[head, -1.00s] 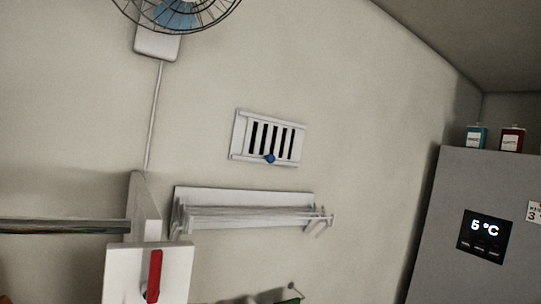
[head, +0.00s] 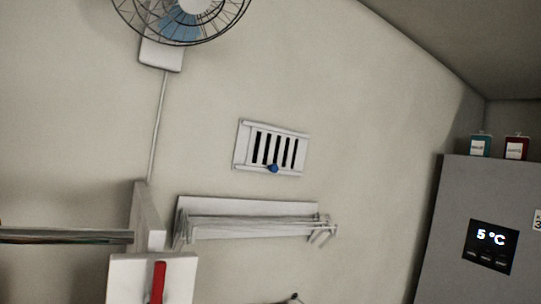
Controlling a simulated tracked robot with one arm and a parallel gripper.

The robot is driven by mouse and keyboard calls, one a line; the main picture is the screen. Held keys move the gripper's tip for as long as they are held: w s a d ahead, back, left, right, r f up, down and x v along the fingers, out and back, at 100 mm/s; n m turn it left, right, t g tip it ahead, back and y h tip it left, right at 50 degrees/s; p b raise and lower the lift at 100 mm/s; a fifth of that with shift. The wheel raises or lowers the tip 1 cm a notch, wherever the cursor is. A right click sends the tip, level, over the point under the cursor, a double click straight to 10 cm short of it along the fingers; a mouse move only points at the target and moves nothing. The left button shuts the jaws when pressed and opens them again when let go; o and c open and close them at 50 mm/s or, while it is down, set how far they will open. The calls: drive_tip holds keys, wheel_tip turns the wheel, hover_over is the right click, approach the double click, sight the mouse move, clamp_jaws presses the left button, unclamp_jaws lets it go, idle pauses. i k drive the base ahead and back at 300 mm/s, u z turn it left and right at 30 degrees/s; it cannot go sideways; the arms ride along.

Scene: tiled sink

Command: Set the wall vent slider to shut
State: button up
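The wall vent (head: 246,146) is a white slatted plate on the beige wall, near the middle of the head view. Several dark slots show between its slats, so it stands open. A small blue slider knob (head: 274,168) sits at the vent's lower edge, near the middle of its width. My gripper is not in view, and nothing touches the knob.
A white wall rack (head: 250,222) sticks out below the vent. A caged fan (head: 185,15) hangs at upper left. A white box with a red lever (head: 157,281) is at lower left. Wall right of the vent is bare.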

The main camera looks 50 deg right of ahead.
sight(273, 168)
drive_tip(key=u, duration=1)
drive_tip(key=k, duration=0.9)
drive_tip(key=z, duration=1.15)
drive_tip(key=i, duration=1.25)
drive_tip(key=u, duration=0.1)
